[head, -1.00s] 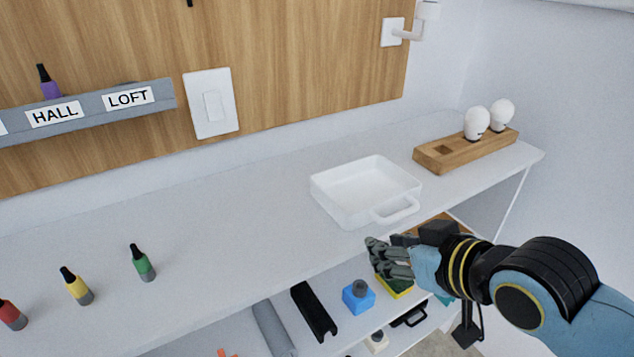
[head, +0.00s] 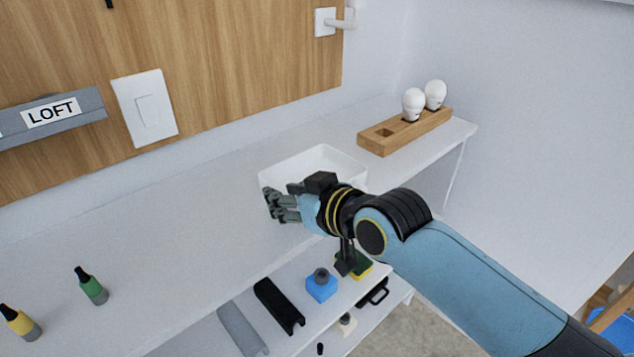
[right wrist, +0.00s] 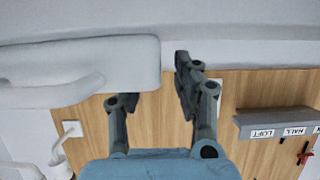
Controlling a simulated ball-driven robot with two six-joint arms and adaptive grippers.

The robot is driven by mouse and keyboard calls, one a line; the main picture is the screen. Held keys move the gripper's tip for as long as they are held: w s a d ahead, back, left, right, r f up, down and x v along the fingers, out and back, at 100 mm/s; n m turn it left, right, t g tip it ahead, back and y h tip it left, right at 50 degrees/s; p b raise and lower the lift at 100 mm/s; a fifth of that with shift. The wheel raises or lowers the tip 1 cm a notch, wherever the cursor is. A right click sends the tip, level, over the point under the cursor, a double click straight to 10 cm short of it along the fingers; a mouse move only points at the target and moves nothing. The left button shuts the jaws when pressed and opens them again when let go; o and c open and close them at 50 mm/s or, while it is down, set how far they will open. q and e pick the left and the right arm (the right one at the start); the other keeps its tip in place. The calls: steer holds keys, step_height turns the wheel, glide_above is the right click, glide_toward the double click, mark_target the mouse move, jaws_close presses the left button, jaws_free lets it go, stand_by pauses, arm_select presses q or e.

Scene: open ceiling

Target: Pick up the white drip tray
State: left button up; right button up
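The white drip tray (head: 325,160) sits on the light shelf top, open side up. My right arm and gripper hide its front and its handle in the head view. My right gripper (head: 268,204) is at the tray's front left corner. In the right wrist view the tray (right wrist: 110,65) fills the upper left, with its looped handle at the left. There the right gripper's fingers (right wrist: 152,80) are spread apart, with the tray's end showing between them. Whether they touch it I cannot tell. My left gripper is not in view.
A wooden holder (head: 375,140) with white bulbs stands right of the tray, near the shelf's end. A lower shelf holds a blue block (head: 320,288) and black parts. The top between bottles and tray is clear.

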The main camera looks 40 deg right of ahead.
steer(key=shift+x, duration=1.2)
steer(key=shift+d, duration=0.1)
steer(key=shift+s, duration=0.1)
steer(key=shift+c, duration=0.2)
jaws_close()
steer(key=shift+r, duration=0.1)
